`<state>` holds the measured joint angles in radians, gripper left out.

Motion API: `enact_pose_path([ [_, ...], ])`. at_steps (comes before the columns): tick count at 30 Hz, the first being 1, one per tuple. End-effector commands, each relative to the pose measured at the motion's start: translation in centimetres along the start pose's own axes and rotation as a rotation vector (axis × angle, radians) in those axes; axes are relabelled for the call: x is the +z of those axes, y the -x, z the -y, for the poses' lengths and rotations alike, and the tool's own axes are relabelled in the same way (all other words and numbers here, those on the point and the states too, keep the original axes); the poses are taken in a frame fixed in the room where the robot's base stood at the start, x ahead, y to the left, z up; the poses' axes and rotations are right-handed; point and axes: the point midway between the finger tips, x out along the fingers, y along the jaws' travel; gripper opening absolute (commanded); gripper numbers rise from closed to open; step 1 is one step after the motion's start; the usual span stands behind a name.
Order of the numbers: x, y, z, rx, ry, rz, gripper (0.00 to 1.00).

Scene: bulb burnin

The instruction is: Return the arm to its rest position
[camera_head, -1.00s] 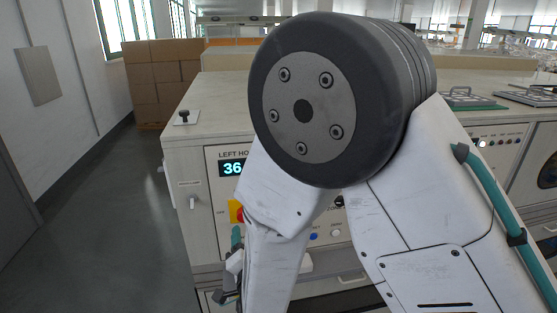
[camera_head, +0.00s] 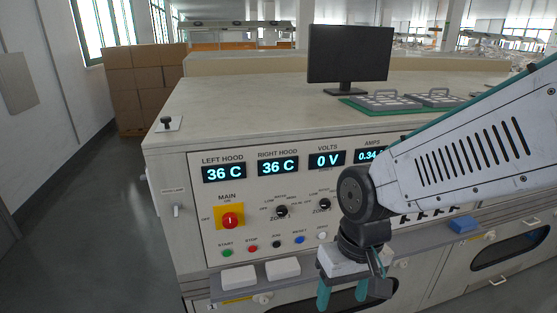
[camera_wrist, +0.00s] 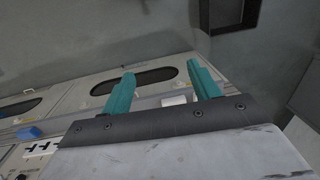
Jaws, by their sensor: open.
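My gripper (camera_head: 341,294) hangs at the end of my folded arm in the head view, in front of the control panel (camera_head: 245,232). Its two teal fingers point down and are apart, with nothing between them. In the wrist view my gripper (camera_wrist: 163,88) also shows its teal fingers spread wide and empty. Behind them are the cabinet front and the grey floor. My arm covers the right part of the panel, including part of the amps display (camera_head: 371,155).
The panel has a red main switch (camera_head: 230,220), two zone knobs and several buttons. White blocks (camera_head: 283,268) and a blue block (camera_head: 465,224) lie on the front ledge. A monitor (camera_head: 349,54) and green mat (camera_head: 362,109) are on top. Floor (camera_head: 95,230) at left is clear.

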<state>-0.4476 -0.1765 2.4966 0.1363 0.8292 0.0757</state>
Motion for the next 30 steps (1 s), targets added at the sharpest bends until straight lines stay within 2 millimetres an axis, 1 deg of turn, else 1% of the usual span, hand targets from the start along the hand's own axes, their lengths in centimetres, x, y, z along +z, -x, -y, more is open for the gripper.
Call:
enact_pose_path([
  [1,1.6,1.9,-1.7,0.013,-0.007,0.014,0.61],
  [3,4.0,4.0,-3.7,0.033,-0.016,0.042,0.61],
  [5,6.0,5.6,-5.2,0.049,-0.031,0.055,0.61],
  [6,7.2,6.6,-6.2,0.059,-0.048,0.059,0.61],
  [9,9.9,8.8,-8.1,0.083,-0.102,0.037,0.61],
  [11,10.9,9.8,-9.1,0.095,-0.142,-0.001,0.61],
  [15,12.0,11.6,-10.4,0.109,-0.220,-0.102,0.61],
  [18,12.4,12.4,-10.9,0.114,-0.259,-0.143,0.61],
  [22,12.5,12.5,-11.2,0.115,-0.278,-0.148,0.61],
  [30,12.5,12.5,-11.2,0.115,-0.276,-0.147,0.61],
])
